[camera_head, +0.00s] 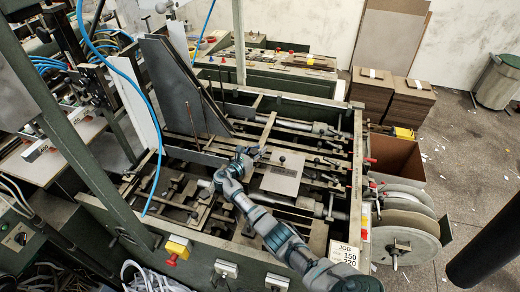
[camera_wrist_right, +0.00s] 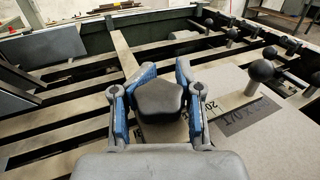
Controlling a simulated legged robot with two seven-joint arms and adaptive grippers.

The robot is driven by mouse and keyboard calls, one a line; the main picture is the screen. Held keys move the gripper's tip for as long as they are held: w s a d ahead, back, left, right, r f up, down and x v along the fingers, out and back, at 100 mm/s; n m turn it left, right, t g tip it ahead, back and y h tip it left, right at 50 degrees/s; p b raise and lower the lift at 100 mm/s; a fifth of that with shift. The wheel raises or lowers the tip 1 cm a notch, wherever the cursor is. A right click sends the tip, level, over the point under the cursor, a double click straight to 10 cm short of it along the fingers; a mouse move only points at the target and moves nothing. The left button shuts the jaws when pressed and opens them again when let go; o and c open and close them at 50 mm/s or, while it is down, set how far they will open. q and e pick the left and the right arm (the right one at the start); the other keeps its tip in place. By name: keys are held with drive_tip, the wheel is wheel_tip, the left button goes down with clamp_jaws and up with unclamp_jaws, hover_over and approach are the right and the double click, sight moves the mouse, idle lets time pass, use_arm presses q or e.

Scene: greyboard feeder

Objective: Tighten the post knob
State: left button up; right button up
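My right arm comes in from the lower right of the head view, and my right gripper (camera_head: 250,152) is low over the bars of the feeder. In the right wrist view the blue fingers of my right gripper (camera_wrist_right: 165,73) stand on both sides of a dark, faceted knob, the post knob (camera_wrist_right: 160,98). The fingers bend around it and seem to touch its sides. Its post is hidden below it. In the head view the knob cannot be made out at the gripper. My left gripper is not in view.
A grey printed board (camera_head: 282,175) lies right of my gripper; it also shows in the wrist view (camera_wrist_right: 255,135). Black ball knobs (camera_wrist_right: 262,70) stand on and beyond it. A tall dark plate (camera_head: 178,85) rises behind. Reels (camera_head: 405,240) hang at the feeder's right end.

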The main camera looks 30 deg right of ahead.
sight(254, 149)
drive_tip(key=shift+o, duration=1.4)
drive_tip(key=shift+a+f, duration=0.1)
drive_tip(key=shift+a, duration=0.3)
drive_tip(key=shift+a+r, duration=0.35)
wheel_tip(254, 149, up, 9)
drive_tip(key=shift+d+r, duration=0.15)
drive_tip(key=shift+a+r, duration=0.35)
drive_tip(key=shift+a, duration=0.2)
